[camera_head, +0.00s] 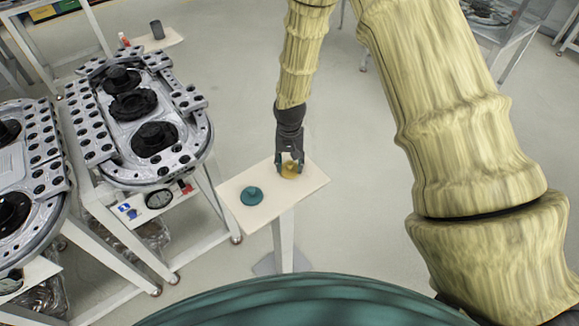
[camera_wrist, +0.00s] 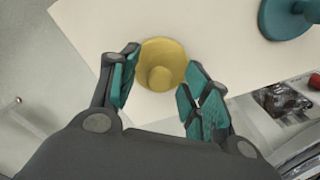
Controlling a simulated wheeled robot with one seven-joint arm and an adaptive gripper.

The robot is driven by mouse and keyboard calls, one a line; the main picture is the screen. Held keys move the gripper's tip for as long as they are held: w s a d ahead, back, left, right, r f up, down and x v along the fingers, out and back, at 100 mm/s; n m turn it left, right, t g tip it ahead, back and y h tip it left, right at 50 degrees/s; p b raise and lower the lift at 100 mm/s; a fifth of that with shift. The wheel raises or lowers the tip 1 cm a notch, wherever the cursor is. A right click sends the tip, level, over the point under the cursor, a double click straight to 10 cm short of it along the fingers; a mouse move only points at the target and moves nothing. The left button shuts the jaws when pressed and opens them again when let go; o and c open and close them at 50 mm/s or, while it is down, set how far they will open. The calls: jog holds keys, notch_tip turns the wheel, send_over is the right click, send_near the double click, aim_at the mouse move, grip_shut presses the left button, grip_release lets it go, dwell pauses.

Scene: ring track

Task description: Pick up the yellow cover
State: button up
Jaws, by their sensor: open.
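The yellow cover (camera_head: 290,170) is a round disc with a knob on top, lying on a small cream stand top (camera_head: 284,200). In the wrist view the yellow cover (camera_wrist: 162,62) sits just beyond the space between my fingers, with its knob toward my gripper. My gripper (camera_head: 289,163) points down at the cover and is open. In the wrist view my gripper (camera_wrist: 158,88) has one teal-padded finger on each side of the cover's near part. I cannot tell whether the fingers touch it. Part of the cover is hidden by my gripper in the head view.
A teal cover (camera_head: 252,196) with a knob lies on the same stand top, to the left; it also shows in the wrist view (camera_wrist: 286,18). A grey fixture (camera_head: 140,125) with dark round parts stands on a table at left. Floor right of the stand is clear.

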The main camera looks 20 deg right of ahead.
jog(key=shift+f, duration=0.15)
grip_shut()
jog(key=shift+r, duration=0.2)
dwell(0.3)
